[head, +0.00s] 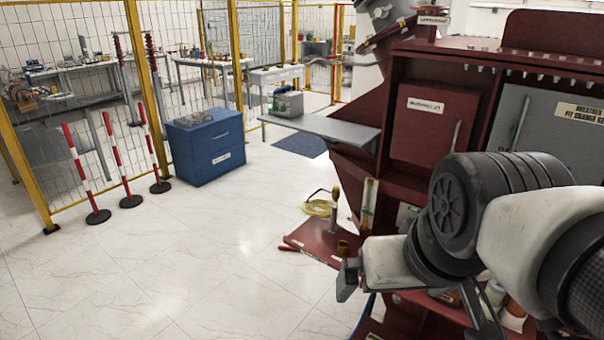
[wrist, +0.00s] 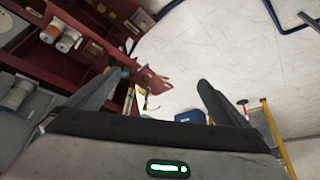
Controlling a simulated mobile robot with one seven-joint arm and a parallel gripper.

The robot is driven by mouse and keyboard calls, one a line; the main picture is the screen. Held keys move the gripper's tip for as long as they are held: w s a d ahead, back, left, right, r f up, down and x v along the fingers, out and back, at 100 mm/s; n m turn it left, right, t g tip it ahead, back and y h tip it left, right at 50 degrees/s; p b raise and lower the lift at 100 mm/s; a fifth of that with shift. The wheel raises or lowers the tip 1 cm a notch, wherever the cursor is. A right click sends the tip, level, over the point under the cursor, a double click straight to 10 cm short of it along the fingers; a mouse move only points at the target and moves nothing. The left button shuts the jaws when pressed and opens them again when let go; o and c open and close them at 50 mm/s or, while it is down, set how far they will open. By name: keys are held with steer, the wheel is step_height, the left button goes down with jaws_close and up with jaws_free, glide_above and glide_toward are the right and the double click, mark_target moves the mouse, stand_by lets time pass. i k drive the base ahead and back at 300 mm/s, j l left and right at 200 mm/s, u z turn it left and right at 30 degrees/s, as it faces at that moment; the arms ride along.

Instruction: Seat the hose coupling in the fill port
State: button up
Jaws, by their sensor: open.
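My gripper (head: 348,281) is in front of the dark red cabinet in the head view, beside a low red ledge. In the wrist view its two fingers (wrist: 160,80) stand wide apart with nothing held between them. A small brass-coloured cylinder (head: 342,247) stands on the red ledge, just above my gripper in the picture. A yellow coiled hose (head: 319,208) lies behind a short grey post on the ledge. I cannot tell for sure which part is the hose coupling or the fill port.
The red ledge (head: 312,244) juts out from the dark red cabinet (head: 434,123). A grey side shelf (head: 322,129) holds a grey device. A blue cabinet (head: 205,146) and red-white posts stand by the yellow-framed fence.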

mark_target(328, 243)
steer(key=u, duration=2)
steer(key=k+u, duration=0.15)
steer(key=u, duration=1.5)
steer(key=k+j, duration=0.5)
steer(key=i+l+u, duration=0.35)
steer(key=l, duration=0.35)
steer(key=i+l+u, duration=0.2)
steer(key=l, duration=0.2)
steer(key=i+l+u, duration=0.2)
steer(key=l, duration=0.25)
steer(key=i+l+u, duration=0.2)
steer(key=l, duration=0.25)
steer(key=l+u, duration=0.15)
steer(key=l, duration=0.3)
